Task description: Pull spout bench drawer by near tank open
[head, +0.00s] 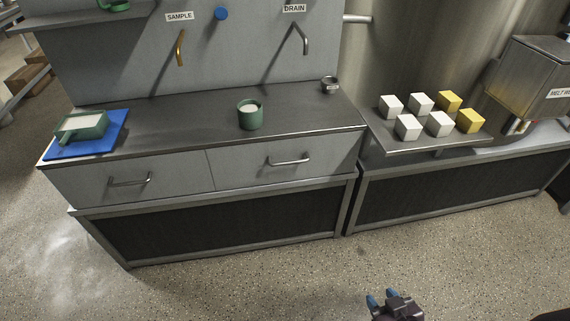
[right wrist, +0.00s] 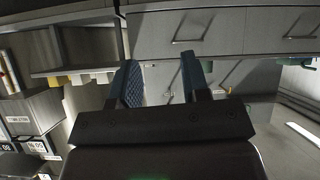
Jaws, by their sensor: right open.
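The spout bench has two grey drawers side by side, both shut. The right drawer (head: 290,160), closer to the big metal tank (head: 425,50), has a bar handle (head: 289,161). The left drawer (head: 130,182) has a similar handle (head: 130,181). My right gripper (head: 382,298) is open and empty at the bottom of the head view, well in front of the bench and apart from the handles. In the right wrist view, upside down, its fingers (right wrist: 159,66) show below the right drawer's handle (right wrist: 190,40). My left gripper is not in view.
A green cup (head: 250,115), a small metal cup (head: 329,86) and a blue mat (head: 118,143) with a green dish (head: 82,127) are on the bench top. A tray (head: 400,149) of white and yellow cubes stands right. The floor (head: 250,285) in front is clear.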

